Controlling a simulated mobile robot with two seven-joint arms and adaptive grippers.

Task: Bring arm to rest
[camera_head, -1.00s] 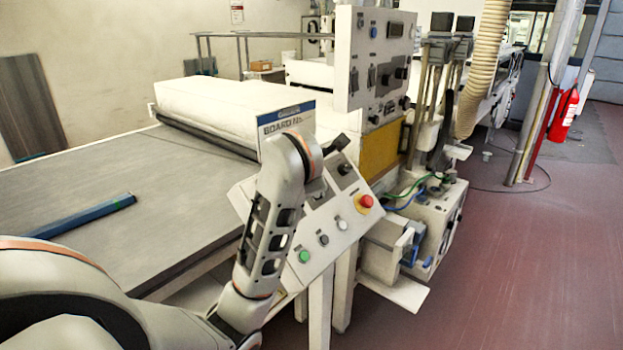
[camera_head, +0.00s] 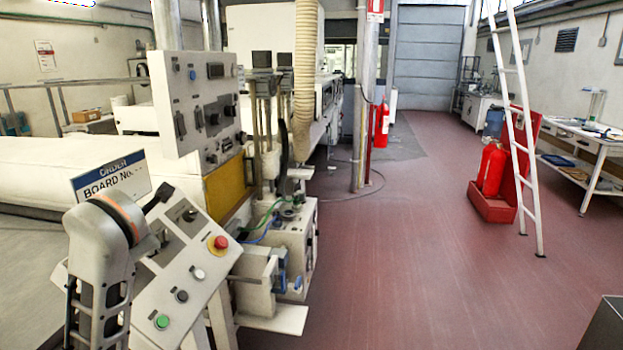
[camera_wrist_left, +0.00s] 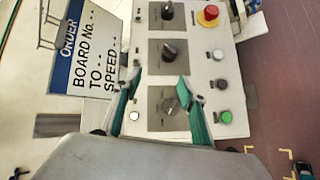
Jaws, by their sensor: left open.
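My left arm comes up at the lower left of the head view, in front of the sloped control panel (camera_head: 170,280). Its gripper fingers are not clear there. In the left wrist view my left gripper (camera_wrist_left: 160,98) is open, with nothing between its two teal-padded fingers. They point at the panel, over a dark rotary knob on a grey plate (camera_wrist_left: 160,122). Whether they touch it I cannot tell. The right gripper is out of view.
An order sign (camera_head: 110,178) stands close by the wrist. The panel has a red stop button (camera_head: 221,242) and a green button (camera_head: 162,321). A white upright cabinet (camera_head: 195,100) rises behind. Red floor (camera_head: 400,270) is open to the right, before a white ladder (camera_head: 520,130).

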